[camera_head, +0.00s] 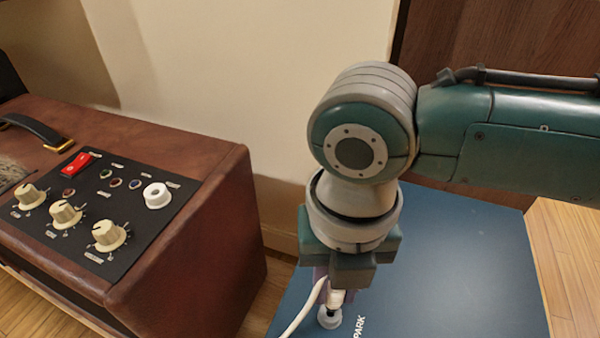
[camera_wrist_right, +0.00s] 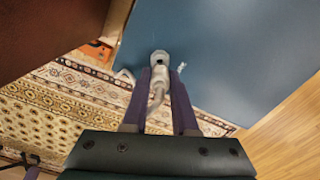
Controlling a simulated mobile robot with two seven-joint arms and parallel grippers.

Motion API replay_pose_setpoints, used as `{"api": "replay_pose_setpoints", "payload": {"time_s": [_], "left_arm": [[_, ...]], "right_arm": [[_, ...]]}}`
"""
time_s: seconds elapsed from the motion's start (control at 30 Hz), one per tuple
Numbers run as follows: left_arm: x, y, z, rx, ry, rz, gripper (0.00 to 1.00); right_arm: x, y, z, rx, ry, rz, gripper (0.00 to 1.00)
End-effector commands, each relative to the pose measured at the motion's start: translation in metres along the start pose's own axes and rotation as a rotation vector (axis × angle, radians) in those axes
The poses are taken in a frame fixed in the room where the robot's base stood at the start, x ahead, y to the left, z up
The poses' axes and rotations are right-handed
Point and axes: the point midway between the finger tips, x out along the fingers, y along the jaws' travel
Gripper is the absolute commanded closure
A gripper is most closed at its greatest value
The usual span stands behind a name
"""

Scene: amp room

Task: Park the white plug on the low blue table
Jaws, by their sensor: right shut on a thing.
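The white plug (camera_head: 337,299) hangs below my right gripper (camera_head: 334,283), with its round grey end (camera_head: 329,318) lowest. My right gripper is shut on it. The right wrist view shows the plug (camera_wrist_right: 158,74) between the two purple fingers of the gripper (camera_wrist_right: 160,82). A white cable (camera_head: 304,309) curves from the plug toward the lower left. The low blue table (camera_head: 462,262) lies below, and the plug is over its left part, beside the printed word PARK (camera_head: 359,328). I cannot tell whether the plug touches the table. My left gripper is in neither view.
The brown amp (camera_head: 215,243) stands left of the table, with knobs, a red switch (camera_head: 76,164) and a white socket (camera_head: 157,195) on its black panel. A patterned rug (camera_wrist_right: 55,100) shows in the right wrist view. The table's right part is bare.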

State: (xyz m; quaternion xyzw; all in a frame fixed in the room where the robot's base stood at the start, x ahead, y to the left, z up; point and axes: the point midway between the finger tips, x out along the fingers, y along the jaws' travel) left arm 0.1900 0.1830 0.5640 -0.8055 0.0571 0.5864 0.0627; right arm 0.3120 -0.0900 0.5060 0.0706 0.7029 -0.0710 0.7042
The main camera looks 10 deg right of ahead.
Motion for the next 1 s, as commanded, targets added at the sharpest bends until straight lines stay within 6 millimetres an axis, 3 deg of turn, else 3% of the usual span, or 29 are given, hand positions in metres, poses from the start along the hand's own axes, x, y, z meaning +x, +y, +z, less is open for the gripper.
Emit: {"api": "replay_pose_setpoints", "payload": {"time_s": [1.0], "left_arm": [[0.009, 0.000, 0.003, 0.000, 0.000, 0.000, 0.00]], "right_arm": [[0.016, 0.000, 0.000, 0.000, 0.000, 0.000, 1.00]]}}
